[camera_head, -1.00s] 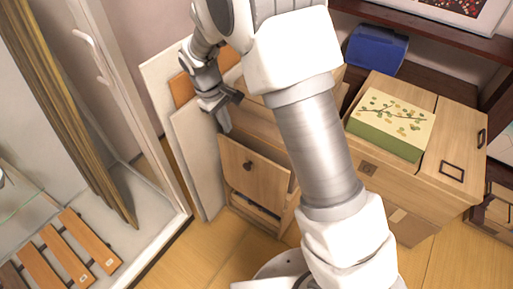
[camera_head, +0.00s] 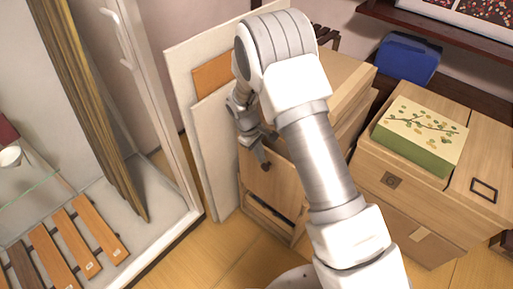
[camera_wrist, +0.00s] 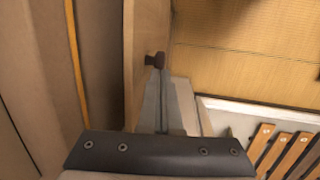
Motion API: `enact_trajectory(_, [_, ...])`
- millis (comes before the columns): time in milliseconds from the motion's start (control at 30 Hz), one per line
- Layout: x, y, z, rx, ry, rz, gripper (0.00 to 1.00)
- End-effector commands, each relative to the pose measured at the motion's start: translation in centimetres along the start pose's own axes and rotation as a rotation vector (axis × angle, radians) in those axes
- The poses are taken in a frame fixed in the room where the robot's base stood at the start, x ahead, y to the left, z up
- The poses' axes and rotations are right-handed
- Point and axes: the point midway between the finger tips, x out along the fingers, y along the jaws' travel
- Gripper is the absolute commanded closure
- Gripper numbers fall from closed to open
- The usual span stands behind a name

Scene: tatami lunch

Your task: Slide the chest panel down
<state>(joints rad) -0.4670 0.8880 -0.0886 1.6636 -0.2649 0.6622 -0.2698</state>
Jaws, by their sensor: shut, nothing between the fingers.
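The chest panel (camera_head: 269,189) is a light wooden board on the front of a small wooden chest (camera_head: 336,88), below and left of my arm in the head view. A dark gap (camera_head: 268,214) shows under its lower edge. Its dark knob (camera_wrist: 154,60) stands out from a wooden face in the wrist view. My gripper (camera_head: 264,160) is at the panel's upper part, its fingers pointing down. The fingers (camera_wrist: 160,97) are shut and empty just by the knob; whether they touch it I cannot tell. My arm hides part of the chest.
Pale boards (camera_head: 213,150) lean close to the left of the chest. A glass-sided cabinet with a white frame (camera_head: 160,110) and a slatted wooden rack (camera_head: 75,240) stand further left. A cabinet with a green patterned box (camera_head: 420,135) is at right. Some floor (camera_head: 225,262) is clear in front.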

Motion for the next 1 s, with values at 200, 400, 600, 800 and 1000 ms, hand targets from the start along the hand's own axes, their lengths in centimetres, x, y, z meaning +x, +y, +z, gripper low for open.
enact_trajectory(200, [2.2, 0.0, 0.0, 0.000, 0.000, 0.000, 1.00])
enact_trajectory(400, [2.4, 0.0, 0.0, 0.000, 0.002, 0.000, 1.00])
enact_trajectory(600, [2.4, 0.0, 0.0, 0.000, 0.001, 0.000, 1.00])
enact_trajectory(800, [3.7, -0.3, -0.2, -0.001, 0.001, 0.000, 1.00])
enact_trajectory(1000, [8.0, -1.3, -0.7, -0.002, -0.002, -0.001, 1.00])
